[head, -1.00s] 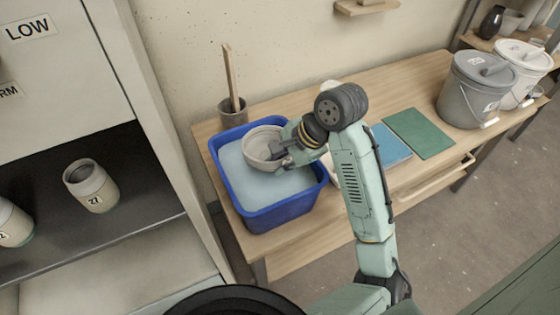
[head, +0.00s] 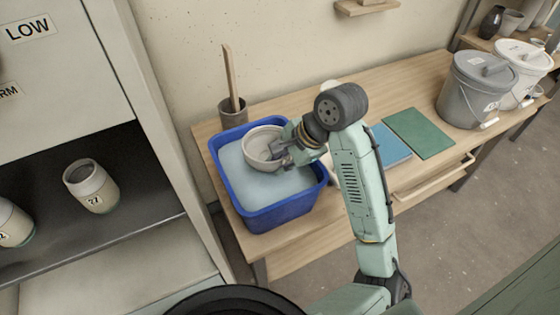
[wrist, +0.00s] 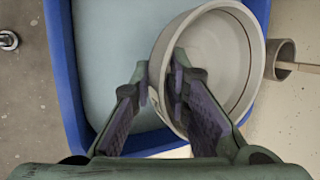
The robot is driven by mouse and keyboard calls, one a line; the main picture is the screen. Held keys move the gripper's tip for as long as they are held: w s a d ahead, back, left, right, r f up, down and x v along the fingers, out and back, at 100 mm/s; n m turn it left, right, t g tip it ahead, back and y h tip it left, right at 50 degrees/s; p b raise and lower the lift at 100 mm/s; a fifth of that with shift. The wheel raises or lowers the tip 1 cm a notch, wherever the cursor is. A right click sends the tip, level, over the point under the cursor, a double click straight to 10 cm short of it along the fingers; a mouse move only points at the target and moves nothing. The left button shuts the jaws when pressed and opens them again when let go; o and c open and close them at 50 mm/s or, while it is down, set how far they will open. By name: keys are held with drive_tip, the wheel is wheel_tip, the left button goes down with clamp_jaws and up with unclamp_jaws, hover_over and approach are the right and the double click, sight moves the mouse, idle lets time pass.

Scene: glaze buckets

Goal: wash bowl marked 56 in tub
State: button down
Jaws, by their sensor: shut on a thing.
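A pale grey bowl (head: 262,145) is held over the blue tub (head: 278,216), near its back. My gripper (head: 283,154) is shut on the bowl's right-hand rim. In the wrist view my gripper (wrist: 164,92) has one finger inside the bowl (wrist: 222,58) and one outside its wall. The tub (wrist: 62,72) is filled with pale blue water (head: 262,185). The bowl looks upright and at or close to the water; I cannot tell how deep it sits. No number shows on the bowl in either view.
A grey pot (head: 232,112) with a wooden stick stands behind the tub. A blue pad (head: 391,144) and a green pad (head: 419,133) lie right of my arm. Lidded buckets (head: 476,88) stand at the bench's right end. A shelf with jars (head: 91,186) is at left.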

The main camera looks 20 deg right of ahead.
drive_tip(key=shift+r, duration=0.1)
idle(0.3)
drive_tip(key=shift+r, duration=3.1)
drive_tip(key=shift+f, duration=0.15)
